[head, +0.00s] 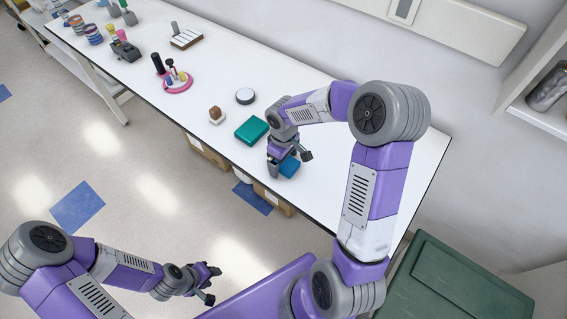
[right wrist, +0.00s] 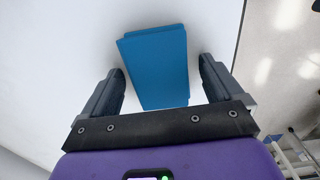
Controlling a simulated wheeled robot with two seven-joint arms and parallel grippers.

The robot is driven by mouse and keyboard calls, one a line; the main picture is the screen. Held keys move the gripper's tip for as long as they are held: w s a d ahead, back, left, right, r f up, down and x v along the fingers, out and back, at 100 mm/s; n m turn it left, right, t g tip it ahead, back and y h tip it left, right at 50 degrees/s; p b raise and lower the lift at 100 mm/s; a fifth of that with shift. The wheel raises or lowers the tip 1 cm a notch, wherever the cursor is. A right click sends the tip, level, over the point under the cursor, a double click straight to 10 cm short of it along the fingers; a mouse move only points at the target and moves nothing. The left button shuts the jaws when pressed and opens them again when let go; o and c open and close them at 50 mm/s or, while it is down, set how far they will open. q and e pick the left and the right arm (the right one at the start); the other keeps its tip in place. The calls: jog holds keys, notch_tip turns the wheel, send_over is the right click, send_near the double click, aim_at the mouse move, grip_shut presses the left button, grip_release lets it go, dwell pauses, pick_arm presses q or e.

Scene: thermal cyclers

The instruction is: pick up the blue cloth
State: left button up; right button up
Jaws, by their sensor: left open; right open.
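The blue cloth (head: 289,167) lies on the white table (head: 350,150), near its front edge, partly hidden by my right gripper in the head view. It looks like a flat folded rectangle. In the right wrist view the blue cloth (right wrist: 158,65) shows between and beyond the open fingers. My right gripper (head: 290,165) is open above the cloth; its fingers (right wrist: 162,85) are on either side of the cloth's near end, with gaps on both sides. My left gripper (head: 211,285) is open and empty, over the floor in front of the table.
A teal folded cloth or box (head: 252,130) lies just left of my right gripper. A round white-topped item (head: 245,96), a small brown item (head: 216,114) and a pink rack (head: 177,82) stand farther left. A green bin (head: 450,285) is at lower right. The table's right part is clear.

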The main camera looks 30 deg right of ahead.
jog(key=shift+c, duration=0.2)
jog(key=c, duration=1.1)
jog(key=shift+r, duration=0.1)
notch_tip(320, 180, up, 10)
jog(key=p, duration=0.2)
